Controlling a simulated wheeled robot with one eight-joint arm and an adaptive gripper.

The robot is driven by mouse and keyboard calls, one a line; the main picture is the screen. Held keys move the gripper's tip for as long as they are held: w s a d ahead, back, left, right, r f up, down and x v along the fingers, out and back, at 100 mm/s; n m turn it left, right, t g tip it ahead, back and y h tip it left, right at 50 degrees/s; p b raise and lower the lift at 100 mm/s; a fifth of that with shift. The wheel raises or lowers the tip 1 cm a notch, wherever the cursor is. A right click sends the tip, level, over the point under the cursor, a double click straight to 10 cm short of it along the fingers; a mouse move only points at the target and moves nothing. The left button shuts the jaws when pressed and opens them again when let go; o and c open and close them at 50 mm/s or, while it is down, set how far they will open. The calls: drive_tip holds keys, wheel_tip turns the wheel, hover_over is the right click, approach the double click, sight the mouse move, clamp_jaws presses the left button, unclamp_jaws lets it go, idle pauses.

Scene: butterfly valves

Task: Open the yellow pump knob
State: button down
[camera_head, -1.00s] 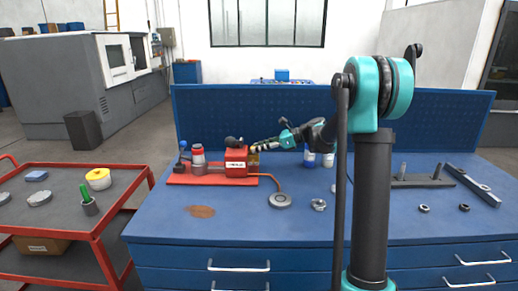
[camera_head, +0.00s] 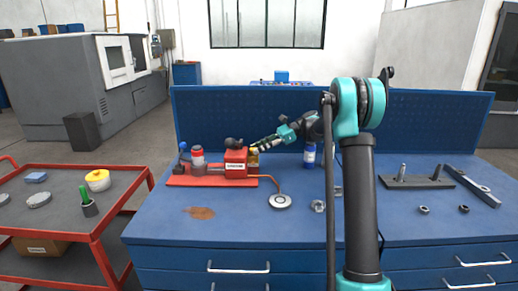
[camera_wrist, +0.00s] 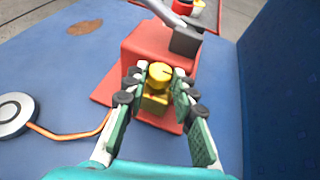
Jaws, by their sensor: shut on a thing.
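The yellow pump knob (camera_wrist: 160,75) sits on the end of the red pump block, above a yellow fitting (camera_wrist: 154,101). In the head view the red pump (camera_head: 236,162) stands on a red base plate on the blue workbench. My gripper (camera_wrist: 163,80) has its two green-padded fingers on either side of the knob, shut on it. In the head view my gripper (camera_head: 262,147) reaches the pump's right side from the right, and its fingers mostly hide the knob.
A round metal disc (camera_head: 280,201) joins the pump by an orange hose. A blue bottle (camera_head: 310,155) and a metal nut (camera_head: 318,206) are nearby. A blue back panel (camera_head: 420,122) rises behind the bench. The bench front is mostly clear.

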drive_tip(key=c, duration=1.2)
unclamp_jaws()
drive_tip(key=v, duration=1.2)
